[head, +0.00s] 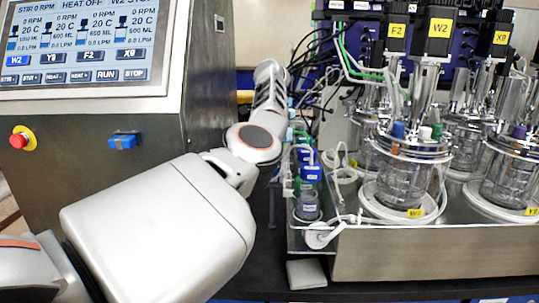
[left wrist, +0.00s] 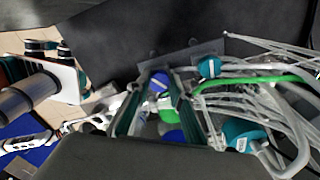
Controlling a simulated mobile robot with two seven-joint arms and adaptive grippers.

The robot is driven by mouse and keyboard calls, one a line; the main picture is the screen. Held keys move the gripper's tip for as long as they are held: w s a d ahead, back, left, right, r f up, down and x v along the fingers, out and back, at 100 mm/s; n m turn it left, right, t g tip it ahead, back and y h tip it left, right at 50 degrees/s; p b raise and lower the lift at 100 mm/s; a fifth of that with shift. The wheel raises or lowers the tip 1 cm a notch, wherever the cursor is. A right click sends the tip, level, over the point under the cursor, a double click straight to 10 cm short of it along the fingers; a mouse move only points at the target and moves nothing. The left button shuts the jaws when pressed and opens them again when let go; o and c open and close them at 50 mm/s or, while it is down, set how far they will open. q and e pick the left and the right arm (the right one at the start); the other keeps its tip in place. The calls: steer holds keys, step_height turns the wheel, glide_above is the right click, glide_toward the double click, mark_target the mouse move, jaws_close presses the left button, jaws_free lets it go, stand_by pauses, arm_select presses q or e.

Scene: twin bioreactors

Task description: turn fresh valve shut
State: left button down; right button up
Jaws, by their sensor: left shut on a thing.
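In the left wrist view my left gripper (left wrist: 162,78) has its two dark fingers close together, with a blue round knob (left wrist: 159,83) between their tips. No label on this knob can be read, so I cannot tell from the picture whether it is the fresh valve. A teal round knob (left wrist: 209,67) sits just right of the fingers. In the head view my left arm reaches in from the left, beside the tubing; its fingers cannot be made out there. My right gripper cannot be made out in either view.
Blue-capped bottles (head: 310,175) and a white fitting (head: 320,236) stand at the left end of the steel tray (head: 430,252). Glass reactors (head: 402,175) fill the right. A control cabinet (head: 95,125) stands left. Clear hoses (left wrist: 265,108) and a green hose (left wrist: 250,84) crowd the knobs.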

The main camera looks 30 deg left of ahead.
arm_select(q)
steer(key=m+p, duration=0.3)
steer(key=shift+r+m, duration=0.15)
steer(key=shift+m, duration=0.15)
steer(key=shift+w+m+p, duration=0.1)
steer(key=shift+m+p, duration=0.65)
steer(key=shift+m, duration=0.35)
steer(key=shift+m+p, duration=0.5)
steer(key=shift+p, duration=0.05)
steer(key=shift+d+m, duration=0.1)
steer(key=shift+m, duration=0.2)
arm_select(e)
steer(key=shift+h, duration=0.3)
steer(key=r, duration=0.1)
steer(key=d+r, duration=0.1)
steer(key=r, duration=0.1)
steer(key=d+r, duration=0.1)
steer(key=r, duration=0.1)
steer(key=shift+d, duration=0.15)
